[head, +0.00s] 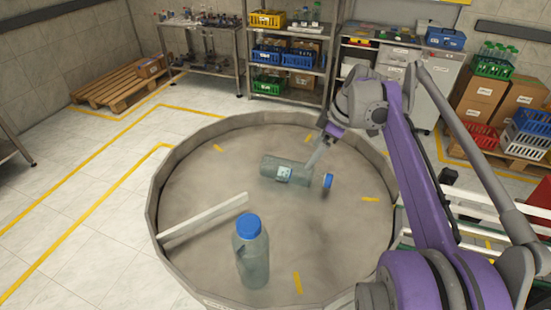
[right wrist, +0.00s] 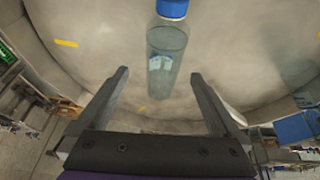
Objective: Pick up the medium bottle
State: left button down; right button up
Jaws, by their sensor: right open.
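A clear grey-green bottle with a blue cap and a pale label, which I take to be the medium bottle (head: 272,168), lies on its side on the round feeder's floor. Its cap points right in the head view. In the right wrist view the same bottle (right wrist: 166,48) lies beyond the fingertips, roughly in line with the gap between them, cap at the top edge. My right gripper (right wrist: 160,75) is open and empty, and in the head view it hangs close over the lying bottle, near its cap end. The left gripper is not in view.
A larger-looking bottle (head: 252,262) with a blue cap stands upright near the feeder's front. A pale bar (head: 205,220) crosses the left part of the round feeder (head: 153,205), whose raised wall surrounds everything. Yellow strips mark the floor. Shelves (head: 285,62) stand behind.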

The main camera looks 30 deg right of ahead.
aim_at(300, 173)
jog(key=x, duration=0.4)
jog(key=shift+s+a+f, duration=0.15)
jog(key=shift+s+f, duration=0.15)
jog(key=shift+f, duration=0.05)
jog(key=x, duration=0.5)
jog(key=shift+w+a+f, duration=0.15)
jog(key=shift+a+f, duration=0.1)
grip_shut()
